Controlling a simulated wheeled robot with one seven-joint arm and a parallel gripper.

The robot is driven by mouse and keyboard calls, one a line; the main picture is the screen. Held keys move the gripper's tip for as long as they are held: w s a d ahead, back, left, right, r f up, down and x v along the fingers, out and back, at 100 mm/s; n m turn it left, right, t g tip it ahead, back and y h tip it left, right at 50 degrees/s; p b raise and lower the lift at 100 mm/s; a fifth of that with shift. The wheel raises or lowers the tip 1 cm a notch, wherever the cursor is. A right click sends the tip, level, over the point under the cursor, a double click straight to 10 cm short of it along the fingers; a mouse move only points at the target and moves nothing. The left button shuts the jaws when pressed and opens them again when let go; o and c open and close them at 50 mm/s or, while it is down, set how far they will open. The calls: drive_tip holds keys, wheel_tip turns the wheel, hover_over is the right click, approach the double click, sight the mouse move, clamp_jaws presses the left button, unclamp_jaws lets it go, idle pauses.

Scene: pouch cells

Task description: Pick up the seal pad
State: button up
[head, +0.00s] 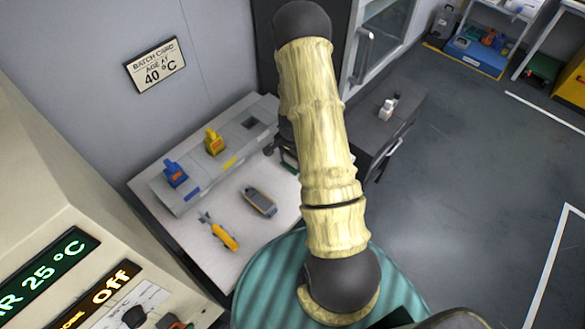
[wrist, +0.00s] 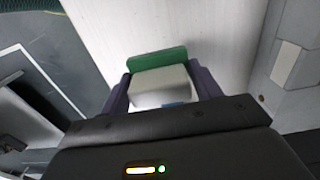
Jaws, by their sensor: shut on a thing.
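In the wrist view my gripper (wrist: 162,88) has its two purple fingers closed on the sides of a pale grey-white block with a green bar along its far edge, which I take to be the seal pad (wrist: 157,62). Part of the block is hidden by the gripper body. A pale surface lies beyond it; I cannot tell whether the pad touches it. In the head view my arm hides most of the gripper, and a bit of green (head: 290,160) shows just left of the arm, over the table's right edge.
The white table (head: 195,245) bears a grey rack (head: 190,196) with blue (head: 175,173) and yellow (head: 214,142) pieces and a dark empty slot (head: 251,123). A grey-yellow device (head: 260,201) and a yellow tool (head: 221,235) lie in front. Open floor (head: 450,190) is at right.

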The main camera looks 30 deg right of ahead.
drive_tip(key=shift+r+b, duration=0.35)
drive_tip(key=shift+r, duration=1.75)
drive_tip(key=o, duration=0.4)
drive_tip(key=shift+c, duration=1.4)
drive_tip(key=a+f+n, duration=0.2)
drive_tip(key=a+n, duration=0.2)
drive_tip(key=w+a+f+n, duration=0.1)
drive_tip(key=a+n, duration=0.3)
drive_tip(key=w+a+f+n, duration=0.1)
drive_tip(key=a+f+n, duration=0.1)
drive_tip(key=a+n, duration=0.2)
drive_tip(key=shift+a+f+n, duration=0.3)
drive_tip(key=shift+n, duration=0.1)
drive_tip(key=shift+a+f+n, duration=0.2)
drive_tip(key=shift+a+n, duration=0.3)
drive_tip(key=shift+n, duration=0.1)
drive_tip(key=shift+w, duration=0.1)
